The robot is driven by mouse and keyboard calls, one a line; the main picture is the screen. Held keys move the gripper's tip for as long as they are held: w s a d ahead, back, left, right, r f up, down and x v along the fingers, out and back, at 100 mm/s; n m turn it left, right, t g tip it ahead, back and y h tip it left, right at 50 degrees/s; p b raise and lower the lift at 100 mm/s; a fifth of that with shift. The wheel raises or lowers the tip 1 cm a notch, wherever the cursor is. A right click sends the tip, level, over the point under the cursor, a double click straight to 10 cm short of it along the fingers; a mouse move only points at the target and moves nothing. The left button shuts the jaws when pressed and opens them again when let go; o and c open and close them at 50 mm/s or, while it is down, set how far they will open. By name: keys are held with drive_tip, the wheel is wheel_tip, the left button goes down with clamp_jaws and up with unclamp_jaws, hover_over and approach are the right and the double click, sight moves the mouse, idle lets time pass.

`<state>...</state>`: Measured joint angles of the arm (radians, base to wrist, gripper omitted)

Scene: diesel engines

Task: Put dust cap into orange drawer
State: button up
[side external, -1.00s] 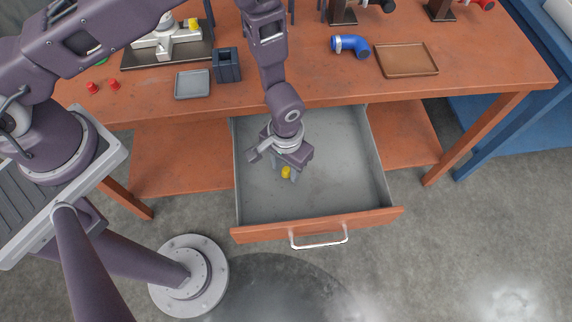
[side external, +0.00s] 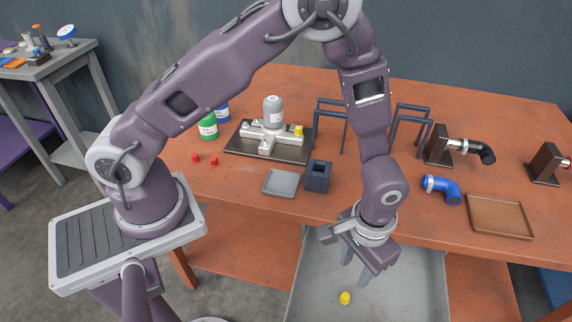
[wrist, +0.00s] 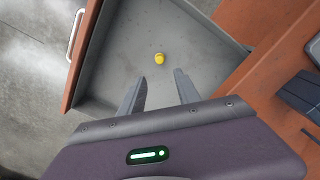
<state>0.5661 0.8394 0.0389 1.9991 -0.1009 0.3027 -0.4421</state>
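A small yellow dust cap (side external: 345,298) lies on the grey floor of the open orange drawer (side external: 420,282). In the wrist view the cap (wrist: 159,58) lies loose inside the drawer, beyond my fingertips and apart from them. My gripper (side external: 354,266) is above the drawer, higher than the cap. In the wrist view its two fingers (wrist: 160,86) are spread with nothing between them. The drawer's orange front and handle (wrist: 76,34) show at the left of the wrist view.
The orange bench holds a grey tray (side external: 281,183), a dark square holder (side external: 318,176), a fixture with another yellow cap (side external: 298,130), two red caps (side external: 204,160), a blue elbow pipe (side external: 441,189) and a brown tray (side external: 499,216). The drawer is otherwise empty.

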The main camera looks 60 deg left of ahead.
drive_tip(key=a+r+t, duration=0.1)
drive_tip(key=a+r, duration=0.2)
drive_tip(key=r, duration=0.4)
drive_tip(key=s+a+r+t+h, duration=0.1)
drive_tip(key=a+r, duration=0.3)
drive_tip(key=r, duration=0.4)
drive_tip(key=a+r+t, duration=0.1)
drive_tip(key=a+r, duration=0.2)
drive_tip(key=r, duration=0.4)
drive_tip(key=s+a+r+t, duration=0.1)
drive_tip(key=s+a+r, duration=0.2)
drive_tip(key=s, duration=0.4)
drive_tip(key=s+a+r+t+y, duration=0.1)
drive_tip(key=s+a+r, duration=0.3)
drive_tip(key=s, duration=0.3)
drive_tip(key=shift+a+r+t, duration=0.25)
drive_tip(key=shift+a+t, duration=0.05)
drive_tip(key=shift+a, duration=0.45)
